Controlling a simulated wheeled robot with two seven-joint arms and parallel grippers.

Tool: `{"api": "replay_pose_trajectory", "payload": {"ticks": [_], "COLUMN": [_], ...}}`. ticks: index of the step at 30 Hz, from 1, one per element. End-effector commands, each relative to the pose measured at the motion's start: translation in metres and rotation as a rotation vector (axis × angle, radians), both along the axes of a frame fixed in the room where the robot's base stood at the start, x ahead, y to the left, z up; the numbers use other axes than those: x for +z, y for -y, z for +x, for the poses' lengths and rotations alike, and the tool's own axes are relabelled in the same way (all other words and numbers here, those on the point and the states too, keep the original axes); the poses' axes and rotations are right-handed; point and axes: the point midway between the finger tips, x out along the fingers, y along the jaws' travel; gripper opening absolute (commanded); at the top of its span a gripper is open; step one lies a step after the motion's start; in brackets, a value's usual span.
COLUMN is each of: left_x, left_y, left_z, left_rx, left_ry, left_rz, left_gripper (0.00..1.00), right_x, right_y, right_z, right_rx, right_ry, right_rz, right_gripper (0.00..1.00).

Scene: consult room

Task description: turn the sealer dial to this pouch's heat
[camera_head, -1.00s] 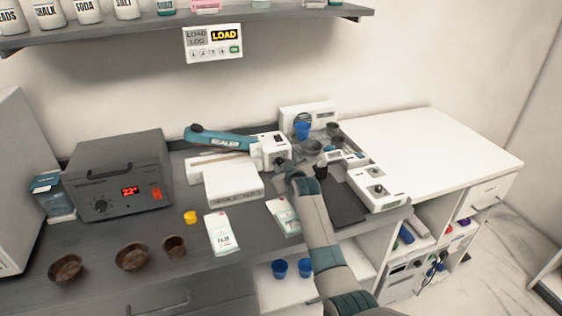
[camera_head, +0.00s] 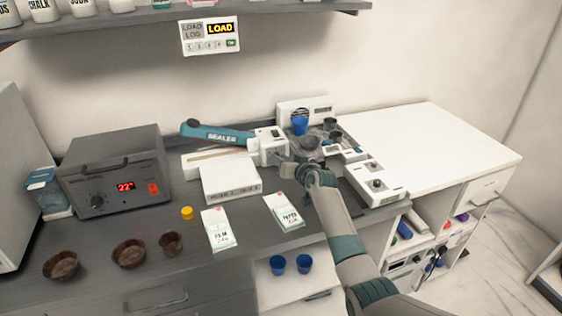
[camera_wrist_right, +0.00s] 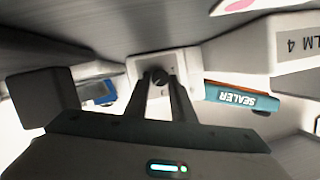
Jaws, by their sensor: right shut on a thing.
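The sealer has a white body (camera_head: 268,147) and a long teal lever (camera_head: 218,135) at the middle of the counter; the lever also shows in the wrist view (camera_wrist_right: 240,98). Its small dark dial (camera_wrist_right: 158,77) is on a white face. My right gripper (camera_head: 286,169) is at that face, its fingers shut on the dial in the wrist view; the dial's setting is not readable. Two pale printed pouches lie in front: the left pouch (camera_head: 218,229) seems to read FILM, the right pouch (camera_head: 284,212) seems to read PAPER. My left gripper is not in view.
A white block with small print (camera_head: 230,182) stands before the sealer; its end reads "LM 4" in the wrist view. A grey oven (camera_head: 117,178), brown bowls (camera_head: 129,253) and a yellow cap (camera_head: 187,213) are left. Another white dial panel (camera_head: 375,183) is right.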

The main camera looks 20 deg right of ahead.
Motion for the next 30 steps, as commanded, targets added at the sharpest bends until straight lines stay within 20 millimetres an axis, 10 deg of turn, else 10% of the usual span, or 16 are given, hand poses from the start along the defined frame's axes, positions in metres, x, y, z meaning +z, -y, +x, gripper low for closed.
{"api": "replay_pose_trajectory", "payload": {"ticks": [11,12,14,30], "left_x": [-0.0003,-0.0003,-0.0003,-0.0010], "left_y": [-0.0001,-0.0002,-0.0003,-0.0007], "left_z": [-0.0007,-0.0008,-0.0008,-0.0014], "left_rx": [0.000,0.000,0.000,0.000], "left_ry": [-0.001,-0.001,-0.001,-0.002], "left_rz": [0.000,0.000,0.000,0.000], "left_gripper": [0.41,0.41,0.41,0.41], "right_x": [-0.0011,-0.0011,-0.0010,0.0009], "right_y": [-0.0001,-0.0001,-0.0001,0.0016], "right_z": [-0.0003,-0.0003,-0.0003,-0.0076], "right_rx": [0.001,0.001,0.001,0.002], "right_ry": [-0.002,-0.002,-0.002,-0.001], "right_rz": [0.003,0.003,0.003,0.002], "right_gripper": [0.00,0.32,0.41,0.41]}}
